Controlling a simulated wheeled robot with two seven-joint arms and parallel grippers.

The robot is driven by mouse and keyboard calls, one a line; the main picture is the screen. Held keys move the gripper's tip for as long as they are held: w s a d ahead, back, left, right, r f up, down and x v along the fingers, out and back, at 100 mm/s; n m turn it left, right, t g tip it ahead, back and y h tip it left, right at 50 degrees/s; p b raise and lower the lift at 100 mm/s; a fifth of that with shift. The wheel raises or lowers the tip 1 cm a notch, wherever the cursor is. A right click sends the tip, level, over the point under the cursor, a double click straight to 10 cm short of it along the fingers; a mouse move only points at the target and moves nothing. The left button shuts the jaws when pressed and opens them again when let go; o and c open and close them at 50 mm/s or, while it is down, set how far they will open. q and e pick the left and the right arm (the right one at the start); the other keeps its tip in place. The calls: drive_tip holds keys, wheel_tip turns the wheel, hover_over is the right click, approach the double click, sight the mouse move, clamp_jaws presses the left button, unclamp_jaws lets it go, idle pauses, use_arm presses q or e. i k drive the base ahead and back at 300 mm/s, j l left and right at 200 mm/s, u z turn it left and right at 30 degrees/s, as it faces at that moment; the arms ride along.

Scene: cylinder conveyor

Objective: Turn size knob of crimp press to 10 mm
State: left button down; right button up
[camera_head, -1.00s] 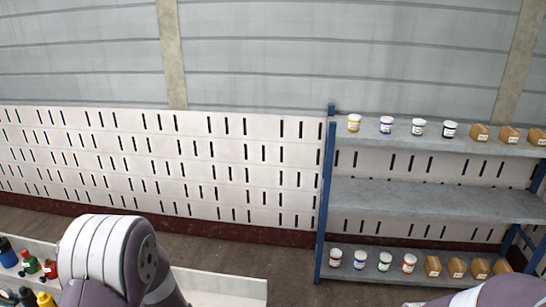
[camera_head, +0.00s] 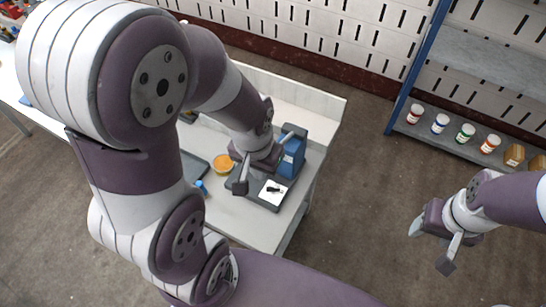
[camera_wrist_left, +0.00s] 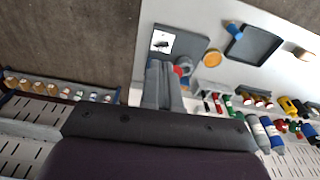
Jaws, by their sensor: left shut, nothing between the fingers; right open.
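The crimp press stands on the white table, with a blue body (camera_head: 292,155) and a dark grey base bearing a white plate with a black mark (camera_head: 272,192). In the left wrist view its white plate (camera_wrist_left: 163,42) shows beyond my fingers. My left gripper (camera_head: 240,187) is over the press, its fingers pointing down beside the blue body. In the wrist view its fingers (camera_wrist_left: 163,83) are together and empty, close to a small red round part (camera_wrist_left: 178,71). I cannot read any size setting on the knob. My right gripper (camera_head: 432,246) is open and empty, over the floor.
An orange round dish (camera_head: 223,164), a blue piece (camera_head: 202,187) and a dark tray (camera_wrist_left: 253,46) are on the table left of the press. Several bottles (camera_wrist_left: 260,133) line the table. A blue-framed shelf (camera_head: 402,85) with jars and boxes stands at right, with bare floor between.

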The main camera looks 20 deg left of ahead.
sight(272, 189)
drive_tip(key=u, duration=0.9)
drive_tip(key=k+l+u, duration=0.1)
drive_tip(key=u, duration=0.25)
drive_tip(key=k+u, duration=0.35)
